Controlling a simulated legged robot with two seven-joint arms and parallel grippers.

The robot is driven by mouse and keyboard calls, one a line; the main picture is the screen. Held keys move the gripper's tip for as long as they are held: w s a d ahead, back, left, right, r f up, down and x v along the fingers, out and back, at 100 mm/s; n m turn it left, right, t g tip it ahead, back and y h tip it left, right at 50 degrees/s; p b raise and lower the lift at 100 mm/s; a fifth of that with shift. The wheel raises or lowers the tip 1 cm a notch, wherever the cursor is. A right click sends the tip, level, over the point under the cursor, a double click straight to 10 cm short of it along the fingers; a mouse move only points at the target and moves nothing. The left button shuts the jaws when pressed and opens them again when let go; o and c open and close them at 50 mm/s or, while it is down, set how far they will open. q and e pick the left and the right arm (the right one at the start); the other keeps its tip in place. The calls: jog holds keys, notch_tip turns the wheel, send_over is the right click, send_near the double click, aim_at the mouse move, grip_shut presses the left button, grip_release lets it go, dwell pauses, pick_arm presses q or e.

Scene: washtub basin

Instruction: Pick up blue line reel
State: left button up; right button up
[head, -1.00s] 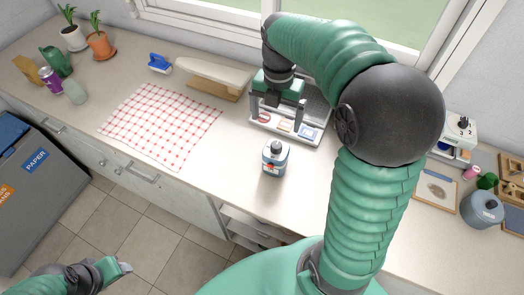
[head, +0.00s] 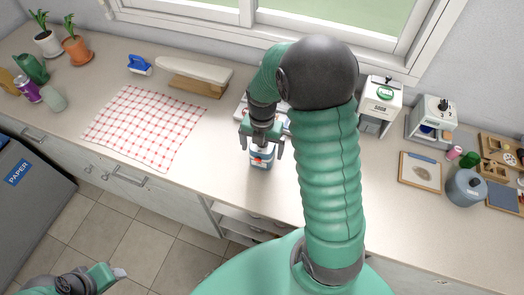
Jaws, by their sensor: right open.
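A blue-and-white bottle-like object (head: 262,160) with a reddish mark stands upright near the counter's front edge; I cannot tell whether it is the blue line reel. My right gripper (head: 261,149) is open and points down over it, with a finger on either side. The gripper hides its dark top, and I cannot tell whether the fingers touch it. A small blue item with a white base (head: 139,65) lies at the back left. My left gripper (head: 119,272) is low at the left, away from the counter, and its jaw opening is unclear.
A light tray (head: 240,108) is mostly hidden behind my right arm. A red-checked cloth (head: 145,127) lies to the left, below an ironing-board-like item (head: 196,71). White dispensers (head: 380,105), a framed board (head: 421,173) and a grey-blue jug (head: 466,188) stand right.

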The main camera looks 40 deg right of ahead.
jog(key=c, duration=1.8)
jog(key=shift+d+r, duration=0.1)
jog(key=shift+r, duration=0.05)
